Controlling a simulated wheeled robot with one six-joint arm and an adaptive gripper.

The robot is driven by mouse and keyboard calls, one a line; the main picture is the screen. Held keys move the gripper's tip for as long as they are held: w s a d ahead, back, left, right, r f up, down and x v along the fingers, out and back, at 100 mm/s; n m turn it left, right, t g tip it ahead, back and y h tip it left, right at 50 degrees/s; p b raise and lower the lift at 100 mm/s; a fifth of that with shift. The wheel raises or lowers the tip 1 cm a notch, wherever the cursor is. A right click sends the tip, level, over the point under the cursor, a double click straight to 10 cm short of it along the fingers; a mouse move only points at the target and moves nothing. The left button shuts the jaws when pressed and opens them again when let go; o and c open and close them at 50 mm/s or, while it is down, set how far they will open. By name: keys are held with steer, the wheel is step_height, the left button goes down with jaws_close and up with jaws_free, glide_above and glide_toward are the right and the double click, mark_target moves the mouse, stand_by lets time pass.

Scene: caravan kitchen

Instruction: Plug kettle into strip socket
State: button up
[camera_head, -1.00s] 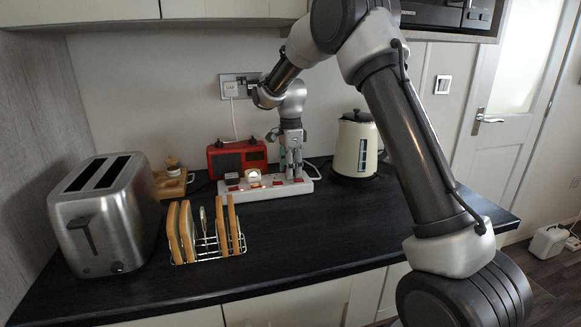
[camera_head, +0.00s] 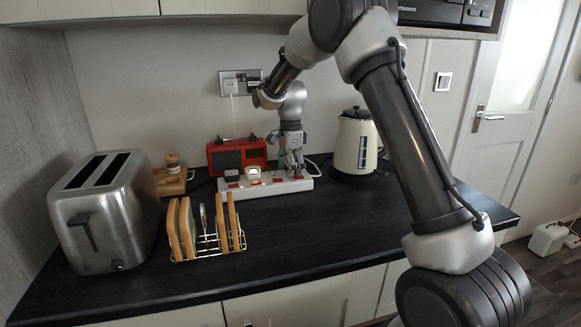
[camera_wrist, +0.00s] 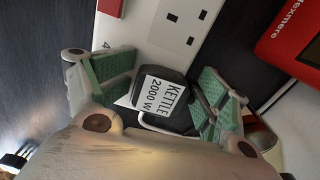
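The cream kettle (camera_head: 355,147) stands upright on the counter, right of the white strip socket (camera_head: 268,189). The strip also shows in the wrist view (camera_wrist: 150,30), with an empty outlet's slots and a number 4. The black kettle plug (camera_wrist: 177,77), labelled "KETTLE 2000 W", is at the strip, below that outlet in the picture. Whether it is fully seated, I cannot tell. My gripper (camera_head: 291,170) points down over the strip's right part. In the wrist view my gripper (camera_wrist: 165,90) has its green-padded fingers spread on either side of the plug, seemingly clear of it.
A red radio (camera_head: 237,157) stands close behind the strip. A white plug (camera_head: 253,174) sits in the strip. A toast rack (camera_head: 207,240) and steel toaster (camera_head: 105,215) stand to the left. A wall socket (camera_head: 240,83) is above. The front right counter is clear.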

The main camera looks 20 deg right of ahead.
steer(key=shift+r, duration=0.1)
steer(key=shift+w+r, duration=0.1)
steer(key=shift+r, duration=3.9)
